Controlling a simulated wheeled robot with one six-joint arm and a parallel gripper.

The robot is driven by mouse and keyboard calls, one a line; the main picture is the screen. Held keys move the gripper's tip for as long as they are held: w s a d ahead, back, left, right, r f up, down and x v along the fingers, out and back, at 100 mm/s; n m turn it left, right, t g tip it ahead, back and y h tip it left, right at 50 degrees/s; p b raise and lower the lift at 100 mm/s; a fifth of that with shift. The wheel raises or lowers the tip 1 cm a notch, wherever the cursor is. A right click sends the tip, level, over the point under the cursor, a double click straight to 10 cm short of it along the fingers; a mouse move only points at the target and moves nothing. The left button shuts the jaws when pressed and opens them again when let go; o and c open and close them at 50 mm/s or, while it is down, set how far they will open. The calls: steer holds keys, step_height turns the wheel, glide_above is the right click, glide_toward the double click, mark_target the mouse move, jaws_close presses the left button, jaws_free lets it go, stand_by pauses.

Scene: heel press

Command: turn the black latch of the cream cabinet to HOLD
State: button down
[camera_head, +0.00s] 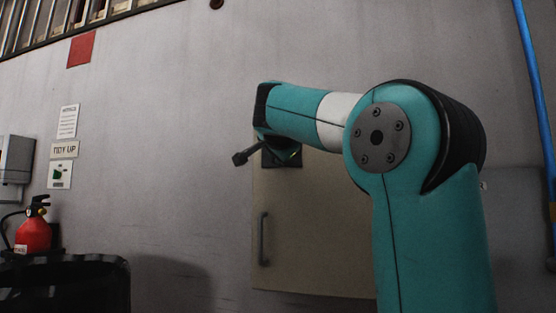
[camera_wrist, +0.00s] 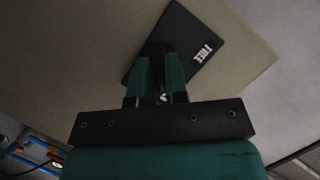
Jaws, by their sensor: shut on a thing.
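The cream cabinet (camera_head: 310,232) is on the grey wall, its door shut, with a grey bar handle (camera_head: 263,238). A black latch plate (camera_head: 283,158) is near its upper left corner, partly behind my arm. In the wrist view the plate (camera_wrist: 200,40) looks tilted and bears a white FREE label (camera_wrist: 207,50). My gripper (camera_wrist: 160,68) has its two green fingers closed on the black latch (camera_wrist: 158,48), which is mostly hidden between them. No HOLD label shows, and the latch's exact angle is hard to tell.
A red fire extinguisher (camera_head: 33,232) and a black bin (camera_head: 65,283) are at the lower left. Signs (camera_head: 64,149) hang on the left wall. A blue pipe (camera_head: 535,85) runs down the right.

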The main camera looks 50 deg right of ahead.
stand_by(0.3)
steer(key=c, duration=1.1)
jaws_free()
steer(key=shift+c, duration=0.2)
steer(key=p+v, duration=0.4)
steer(key=v, duration=1.3)
steer(key=shift+s+a+r, duration=0.1)
steer(key=shift+a, duration=0.05)
